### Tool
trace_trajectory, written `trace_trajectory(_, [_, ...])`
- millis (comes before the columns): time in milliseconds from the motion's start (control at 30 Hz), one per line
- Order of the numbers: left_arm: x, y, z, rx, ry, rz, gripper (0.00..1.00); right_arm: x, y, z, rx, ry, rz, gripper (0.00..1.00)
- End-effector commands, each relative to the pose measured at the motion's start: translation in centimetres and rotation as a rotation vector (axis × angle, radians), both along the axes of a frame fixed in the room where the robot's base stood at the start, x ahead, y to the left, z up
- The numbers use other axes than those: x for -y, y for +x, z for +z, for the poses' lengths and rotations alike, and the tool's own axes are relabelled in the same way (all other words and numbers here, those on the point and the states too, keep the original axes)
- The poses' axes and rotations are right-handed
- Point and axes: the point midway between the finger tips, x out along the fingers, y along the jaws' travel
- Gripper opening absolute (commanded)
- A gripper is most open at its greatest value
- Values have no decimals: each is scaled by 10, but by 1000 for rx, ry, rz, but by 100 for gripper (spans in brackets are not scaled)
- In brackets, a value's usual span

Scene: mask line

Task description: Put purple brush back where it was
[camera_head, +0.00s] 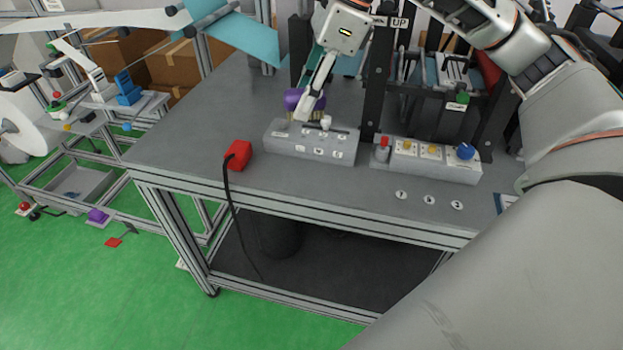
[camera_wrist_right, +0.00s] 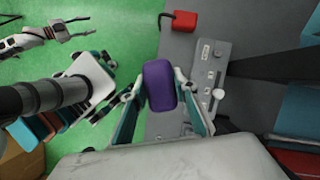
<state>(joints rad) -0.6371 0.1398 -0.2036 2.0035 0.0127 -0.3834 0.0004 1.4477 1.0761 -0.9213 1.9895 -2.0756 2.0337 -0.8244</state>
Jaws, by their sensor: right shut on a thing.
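The purple brush (camera_head: 292,98) is held in my right gripper (camera_head: 304,108), over the left part of the grey block in the head view. In the right wrist view the purple brush (camera_wrist_right: 160,86) sits between the two fingers, which touch its sides. The fingers hide part of the brush in the head view, and I cannot tell its height above the table. My left gripper (camera_wrist_right: 78,28) shows in the right wrist view with its fingers apart and empty, over the green floor. It is not in the head view.
The grey labelled block (camera_head: 340,150) with a white knob stands on the table (camera_head: 200,130). A red box (camera_head: 238,155) with a black cable is at its left. A button panel (camera_head: 430,165) and a black frame (camera_head: 372,90) stand to the right. Bare table lies at left.

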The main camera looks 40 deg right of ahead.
Motion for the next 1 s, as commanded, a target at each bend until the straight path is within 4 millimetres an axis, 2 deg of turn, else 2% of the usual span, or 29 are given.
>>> trace_trajectory(100, [-1, 1, 0, 4, 2, 0, 43, 9, 1, 11, 1, -1, -178, 11])
trace_trajectory(233, [-1, 2, -2, 3, 3, 0, 43, 16, 2, 19, 1, 0, -309, 11])
trace_trajectory(367, [-2, 1, -5, 0, 5, 0, 43, 19, 2, 14, -4, -1, -364, 11])
trace_trajectory(633, [-5, -5, -25, -18, 20, -2, 43, 19, 1, -50, -16, -3, -368, 11])
trace_trajectory(900, [-9, 3, -27, -4, 35, -1, 43, 19, 1, -112, -12, -2, -366, 11])
trace_trajectory(1000, [-10, 2, -30, -8, 40, -3, 43, 19, 1, -127, -10, -1, -366, 11])
